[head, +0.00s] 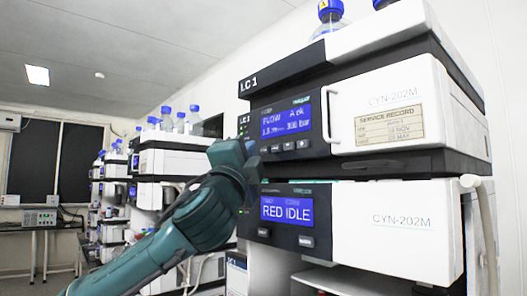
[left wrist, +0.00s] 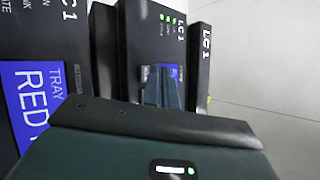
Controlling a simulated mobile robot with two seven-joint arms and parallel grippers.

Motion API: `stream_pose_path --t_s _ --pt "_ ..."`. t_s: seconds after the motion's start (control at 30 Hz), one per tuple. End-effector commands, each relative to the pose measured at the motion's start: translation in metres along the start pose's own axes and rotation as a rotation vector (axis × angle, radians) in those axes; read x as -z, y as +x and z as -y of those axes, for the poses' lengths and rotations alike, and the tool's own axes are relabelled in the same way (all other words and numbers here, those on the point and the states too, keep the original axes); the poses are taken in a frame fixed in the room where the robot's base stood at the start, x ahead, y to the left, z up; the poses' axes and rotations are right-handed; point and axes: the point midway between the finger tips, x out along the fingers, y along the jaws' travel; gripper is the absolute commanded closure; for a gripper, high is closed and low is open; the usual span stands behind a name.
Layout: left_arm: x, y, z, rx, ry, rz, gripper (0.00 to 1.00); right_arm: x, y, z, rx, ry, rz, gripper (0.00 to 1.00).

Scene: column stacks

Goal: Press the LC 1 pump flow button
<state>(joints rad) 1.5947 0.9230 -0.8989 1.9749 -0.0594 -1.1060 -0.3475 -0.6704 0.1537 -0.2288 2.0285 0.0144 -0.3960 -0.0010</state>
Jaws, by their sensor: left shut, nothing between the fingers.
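The LC 1 stack stands at the right of the head view. Its upper module, the pump (head: 330,112), has a blue display (head: 285,118) reading FLOW and a bar value. A row of small dark buttons (head: 289,146) runs below that display. My left gripper (head: 252,152) is shut and empty, near the left end of this row. It hides part of the panel's lower left, and I cannot tell whether it touches. In the left wrist view the shut fingers (left wrist: 163,86) point at the dark panel and partly cover the blue pump display (left wrist: 172,72). My right gripper is out of view.
A white handle (head: 328,118) sticks out right of the pump display. Bottles (head: 330,12) stand on top. More stacks (head: 170,165) stand left behind my arm.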

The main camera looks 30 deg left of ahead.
Motion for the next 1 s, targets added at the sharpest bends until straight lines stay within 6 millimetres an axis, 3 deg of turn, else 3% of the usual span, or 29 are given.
stream_pose_path --t_s 0.5,1.0 --pt "-0.024 -0.032 0.023 0.0 0.0 0.001 1.0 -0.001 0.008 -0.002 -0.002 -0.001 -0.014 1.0" --pt "-0.025 -0.033 0.024 0.0 0.0 0.0 1.0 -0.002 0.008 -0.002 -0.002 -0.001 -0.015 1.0"
